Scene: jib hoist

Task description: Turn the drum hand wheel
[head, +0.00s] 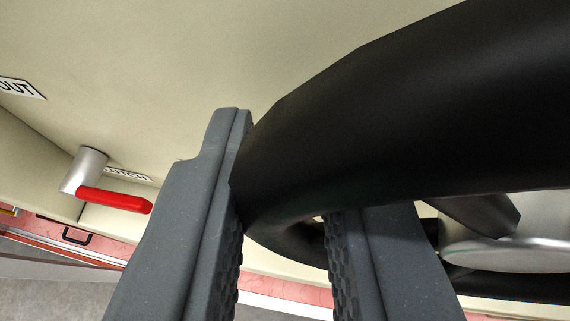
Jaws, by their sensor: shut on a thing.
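The drum hand wheel has a thick black rim (400,110) that fills the upper right of the head view, very near the camera. Its silver hub (510,242) shows at the right edge with a dark spoke (475,213) running to it. My gripper (285,225) reaches up from the bottom with its two grey fingers on either side of the rim's left part. It is shut on the rim. The rim hides part of the right finger, and the exact contact is partly hidden.
A cream panel (180,60) lies behind the wheel. On it at left is a silver knob with a red lever (113,200), beside a partly hidden label (130,174). A black handle (76,231) and grey floor (50,293) show at lower left.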

